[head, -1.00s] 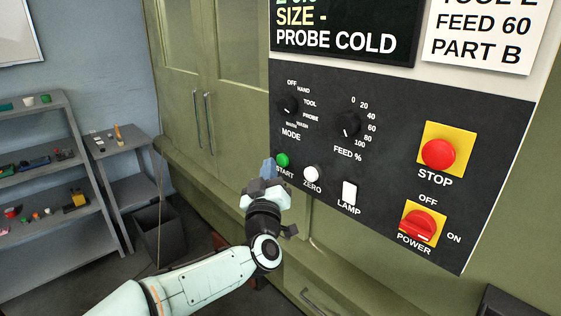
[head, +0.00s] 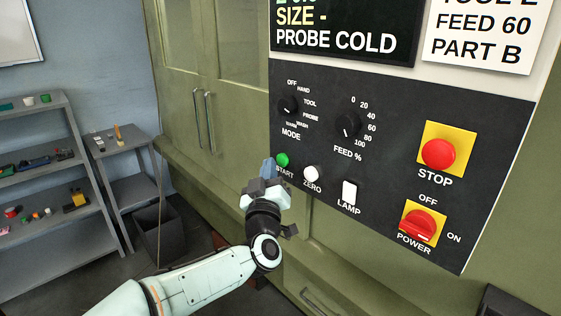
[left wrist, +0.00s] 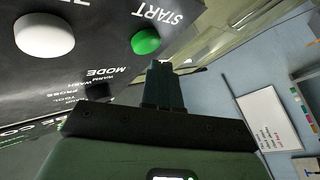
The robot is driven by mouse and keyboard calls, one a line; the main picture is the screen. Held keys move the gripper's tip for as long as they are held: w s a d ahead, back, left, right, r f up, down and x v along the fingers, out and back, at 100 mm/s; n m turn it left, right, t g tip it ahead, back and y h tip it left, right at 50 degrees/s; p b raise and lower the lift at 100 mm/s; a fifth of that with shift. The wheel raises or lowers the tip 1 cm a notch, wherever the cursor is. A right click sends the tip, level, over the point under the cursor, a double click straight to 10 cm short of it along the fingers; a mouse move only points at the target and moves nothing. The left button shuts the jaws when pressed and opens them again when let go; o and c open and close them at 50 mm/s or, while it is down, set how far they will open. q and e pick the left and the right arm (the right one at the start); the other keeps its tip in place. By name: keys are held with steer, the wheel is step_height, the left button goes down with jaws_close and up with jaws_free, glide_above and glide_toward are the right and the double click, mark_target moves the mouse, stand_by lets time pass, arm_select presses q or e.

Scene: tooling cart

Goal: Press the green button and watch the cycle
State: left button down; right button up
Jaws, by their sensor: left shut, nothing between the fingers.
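The green START button (head: 282,160) sits at the lower left of the black control panel (head: 400,110). It also shows in the left wrist view (left wrist: 146,41). My left gripper (head: 268,168) is shut and empty, its blue fingertips just left of the green button in the head view. In the left wrist view the shut fingers (left wrist: 163,85) point toward the panel's edge, beside the button, with a visible offset; I cannot tell whether they touch. The display (head: 340,30) reads "SIZE -" and "PROBE COLD". My right gripper is not in view.
The white ZERO button (head: 311,174) and LAMP switch (head: 350,192) are right of START. The red STOP button (head: 438,153) and POWER switch (head: 419,224) are farther right. The MODE knob (head: 288,106) is above. Shelves (head: 50,180) and a bin (head: 160,232) stand left.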

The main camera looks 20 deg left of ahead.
arm_select(q)
steer(key=shift+w, duration=0.15)
stand_by(0.4)
steer(key=shift+w+d, duration=0.15)
steer(key=shift+w, duration=0.15)
steer(key=shift+w+d+p, duration=0.3)
steer(key=shift+w+p, duration=0.05)
steer(key=shift+w, duration=0.15)
stand_by(1.4)
steer(key=shift+s+a+f+b, duration=0.1)
steer(key=shift+s+a+b, duration=0.2)
steer(key=shift+s+b, duration=0.45)
steer(key=shift+a, duration=0.1)
